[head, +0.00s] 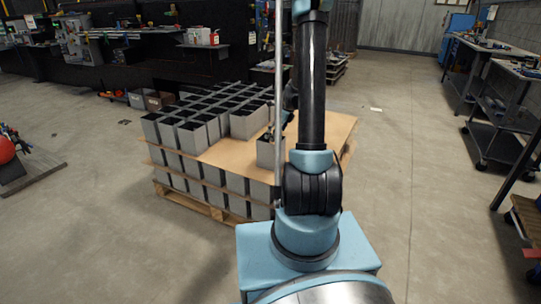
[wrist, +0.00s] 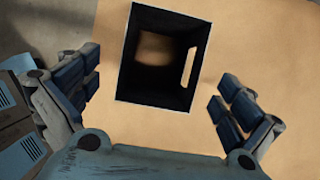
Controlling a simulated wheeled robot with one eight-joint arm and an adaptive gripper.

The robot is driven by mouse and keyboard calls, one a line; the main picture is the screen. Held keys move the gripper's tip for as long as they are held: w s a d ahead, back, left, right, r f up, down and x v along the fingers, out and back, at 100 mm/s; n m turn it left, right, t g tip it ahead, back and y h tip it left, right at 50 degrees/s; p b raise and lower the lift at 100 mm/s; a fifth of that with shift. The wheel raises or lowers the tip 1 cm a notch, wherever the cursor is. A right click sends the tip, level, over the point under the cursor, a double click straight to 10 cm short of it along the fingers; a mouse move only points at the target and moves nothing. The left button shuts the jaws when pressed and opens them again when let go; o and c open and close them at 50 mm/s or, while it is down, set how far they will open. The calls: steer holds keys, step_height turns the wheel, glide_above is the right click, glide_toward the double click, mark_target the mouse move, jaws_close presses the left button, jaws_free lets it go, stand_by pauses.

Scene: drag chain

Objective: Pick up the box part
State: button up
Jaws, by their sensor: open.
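A grey open-topped box part (head: 267,154) stands alone on the brown sheet of the pallet stack, just left of my arm in the head view. In the wrist view the box part (wrist: 148,80) shows its dark inside and a light slot in its right wall. My gripper (wrist: 158,84) is open, with one finger left of the box and the other right of it. Gaps show between both fingers and the box walls. In the head view my gripper (head: 272,133) is small and partly hidden by my arm, close to the box's top.
Several rows of similar grey boxes (head: 190,130) fill the left and back of the stack. The brown sheet (head: 228,155) is bare around the box, over a wooden pallet (head: 195,203).

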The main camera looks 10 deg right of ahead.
mark_target(271, 152)
steer(key=shift+x, duration=2.75)
steer(key=shift+w+f, duration=0.15)
steer(key=shift+f, duration=0.05)
steer(key=shift+c, duration=0.6)
steer(key=c, duration=1.8)
